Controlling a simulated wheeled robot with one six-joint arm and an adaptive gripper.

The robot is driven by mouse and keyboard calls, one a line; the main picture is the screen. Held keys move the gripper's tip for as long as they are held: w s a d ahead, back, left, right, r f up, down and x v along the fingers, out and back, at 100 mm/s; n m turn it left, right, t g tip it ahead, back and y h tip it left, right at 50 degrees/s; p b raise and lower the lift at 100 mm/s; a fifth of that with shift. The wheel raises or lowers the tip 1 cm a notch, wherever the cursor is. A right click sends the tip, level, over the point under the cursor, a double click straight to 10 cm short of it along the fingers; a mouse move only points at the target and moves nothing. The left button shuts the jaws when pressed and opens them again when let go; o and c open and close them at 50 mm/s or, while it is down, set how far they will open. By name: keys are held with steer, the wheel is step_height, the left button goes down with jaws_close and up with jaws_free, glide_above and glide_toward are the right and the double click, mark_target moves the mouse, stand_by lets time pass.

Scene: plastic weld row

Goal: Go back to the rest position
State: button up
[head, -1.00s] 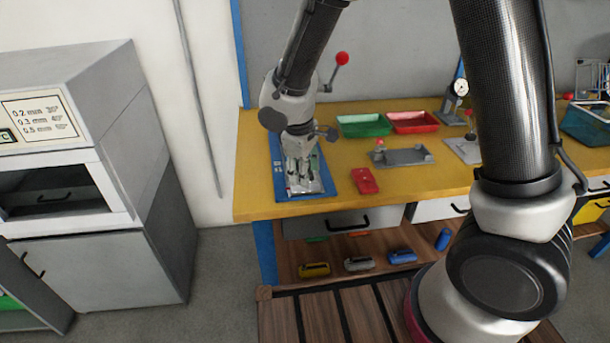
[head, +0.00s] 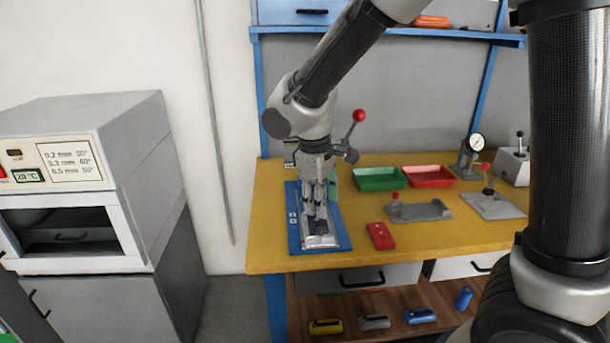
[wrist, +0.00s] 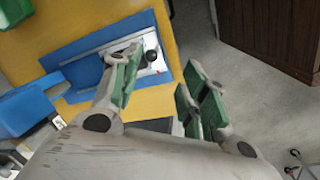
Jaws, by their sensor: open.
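My gripper (head: 316,200) points down above the left end of the yellow workbench (head: 280,262). Below it is a blue mat or base (head: 336,240) with a metal fixture (head: 320,241) on it. In the wrist view, my gripper (wrist: 158,85) has its green-padded fingers spread apart with nothing between them. The metal fixture with a black knob (wrist: 150,56) shows behind the left finger. The gripper hides part of the fixture in the head view.
A lever with a red ball (head: 359,116) stands close beside the gripper. A red block (head: 380,236), a green tray (head: 380,180), a red tray (head: 428,178) and a grey fixture plate (head: 420,211) are to the right. A grey cabinet with an oven-like opening (head: 60,228) stands left.

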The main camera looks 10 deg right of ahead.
steer(key=s+d+r+m+t, duration=0.1)
steer(key=s+d+r+m, duration=0.2)
steer(key=d, duration=0.6)
steer(key=s+d+r+m+t+y, duration=0.1)
steer(key=s+d+r+m, duration=0.3)
steer(key=s+d, duration=0.4)
steer(key=s+d+r+m+t, duration=0.1)
steer(key=s+d+r+m, duration=0.3)
steer(key=d, duration=0.5)
step_height(320, 180, up, 2)
steer(key=shift+s+d+r, duration=0.1)
steer(key=shift+s+d, duration=0.25)
steer(key=shift+s, duration=0.75)
steer(key=shift+c, duration=0.9)
steer(key=shift+d, duration=0.1)
